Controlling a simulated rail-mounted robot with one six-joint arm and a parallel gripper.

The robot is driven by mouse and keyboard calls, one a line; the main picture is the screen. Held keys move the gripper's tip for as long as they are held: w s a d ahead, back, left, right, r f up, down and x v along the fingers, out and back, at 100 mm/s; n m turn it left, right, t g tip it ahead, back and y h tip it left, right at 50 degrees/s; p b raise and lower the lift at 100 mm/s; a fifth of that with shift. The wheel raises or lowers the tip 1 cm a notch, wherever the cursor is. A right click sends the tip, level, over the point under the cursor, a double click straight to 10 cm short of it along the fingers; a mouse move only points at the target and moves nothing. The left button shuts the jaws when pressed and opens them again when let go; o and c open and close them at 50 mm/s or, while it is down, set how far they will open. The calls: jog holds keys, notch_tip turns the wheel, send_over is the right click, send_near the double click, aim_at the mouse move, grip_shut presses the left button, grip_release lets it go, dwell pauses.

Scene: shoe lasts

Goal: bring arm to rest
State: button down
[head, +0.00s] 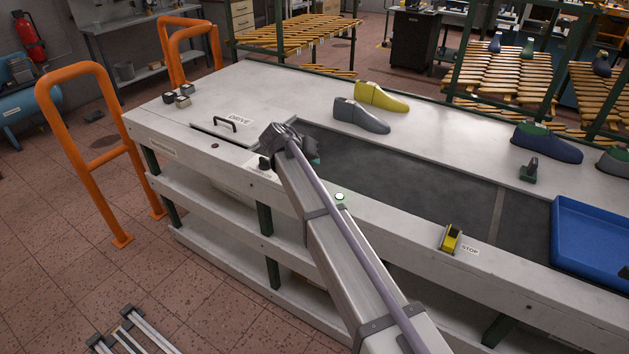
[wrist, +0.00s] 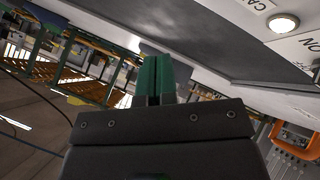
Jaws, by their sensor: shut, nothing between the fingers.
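My arm reaches from the lower right of the head view up to the bench (head: 290,85). Its wrist is over the front edge of the bench, near the left end of the dark belt. My gripper is mostly hidden behind the wrist in the head view; only a bit of green finger (head: 316,161) shows. In the wrist view my gripper (wrist: 154,60) has its two green fingers shut together with nothing between them. A grey shoe last (head: 361,116) and a yellow shoe last (head: 381,97) stand on the bench behind the belt, apart from my gripper.
A dark blue last (head: 547,143) stands at the right, and a blue tray (head: 592,236) lies at the belt's right end. A yellow stop switch (head: 450,238) is on the front edge. An orange rail (head: 101,160) stands left of the bench. The belt (head: 420,185) is bare.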

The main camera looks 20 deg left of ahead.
jog(key=s+d+f+m+g+y, duration=0.1)
jog(key=s+d+g, duration=0.1)
jog(key=s+d, duration=0.7)
jog(key=s+d+f+m+g+y, duration=0.1)
jog(key=s+d, duration=0.9)
jog(key=d, duration=1.1)
jog(key=s+d+f+m+g+y, duration=0.1)
jog(key=s+d+f+g+y, duration=0.1)
jog(key=s+d+g, duration=0.3)
jog(key=s+d+f, duration=0.1)
jog(key=s+d, duration=0.3)
jog(key=d, duration=0.7)
jog(key=shift+s+f+y, duration=0.15)
jog(key=shift+y, duration=0.15)
dwell(3.1)
